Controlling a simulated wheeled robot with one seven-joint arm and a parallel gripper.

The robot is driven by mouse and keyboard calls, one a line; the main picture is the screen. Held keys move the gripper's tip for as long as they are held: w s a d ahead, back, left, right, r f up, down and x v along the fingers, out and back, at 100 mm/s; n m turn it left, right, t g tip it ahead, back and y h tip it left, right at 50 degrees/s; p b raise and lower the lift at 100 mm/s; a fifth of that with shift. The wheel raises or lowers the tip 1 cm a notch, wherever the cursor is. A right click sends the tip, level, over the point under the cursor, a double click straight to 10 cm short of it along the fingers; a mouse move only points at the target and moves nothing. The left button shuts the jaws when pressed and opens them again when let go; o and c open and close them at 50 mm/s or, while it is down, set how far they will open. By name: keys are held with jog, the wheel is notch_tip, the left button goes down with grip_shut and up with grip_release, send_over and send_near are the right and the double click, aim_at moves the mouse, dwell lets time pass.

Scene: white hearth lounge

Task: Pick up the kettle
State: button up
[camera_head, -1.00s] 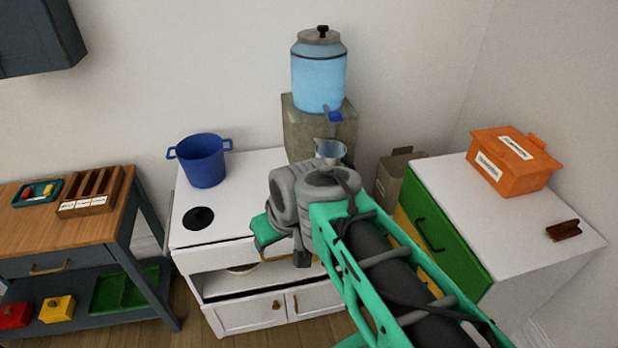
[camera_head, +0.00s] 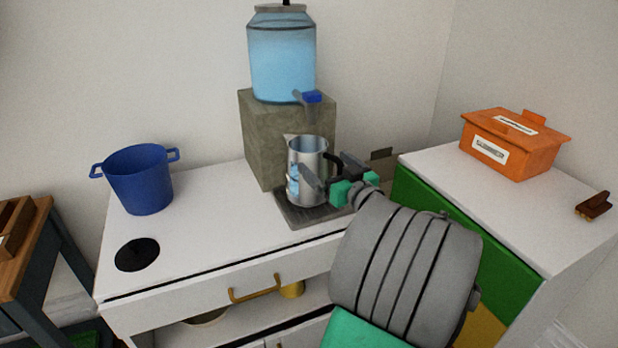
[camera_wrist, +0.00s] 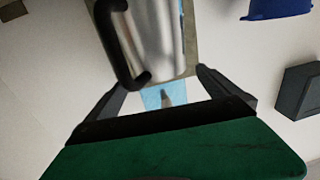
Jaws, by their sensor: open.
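The kettle (camera_head: 306,172) is a metal jug with a black handle on its right side. It stands upright on a dark grey tray (camera_head: 300,217) at the right end of the white counter, below the dispenser tap. In the wrist view the kettle (camera_wrist: 155,38) fills the upper middle, its black handle (camera_wrist: 122,50) at left. My gripper (camera_head: 323,172) is open, at the kettle's handle side in the head view. In the wrist view its fingers (camera_wrist: 165,88) are spread with the kettle just beyond them. I cannot tell whether they touch it.
A blue water dispenser (camera_head: 282,60) with a blue tap stands on a stone block (camera_head: 262,135) behind the kettle. A blue pot (camera_head: 140,180) is at the counter's left. A white-topped green cabinet (camera_head: 470,215) with an orange box (camera_head: 510,145) stands at right.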

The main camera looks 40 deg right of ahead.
aim_at(318, 156)
jog(key=w, duration=0.3)
jog(key=w+d, duration=0.1)
jog(key=w, duration=0.2)
jog(key=shift+w+d+f, duration=0.1)
jog(key=shift+f, duration=0.1)
jog(key=c, duration=1.7)
jog(key=shift+r, duration=0.2)
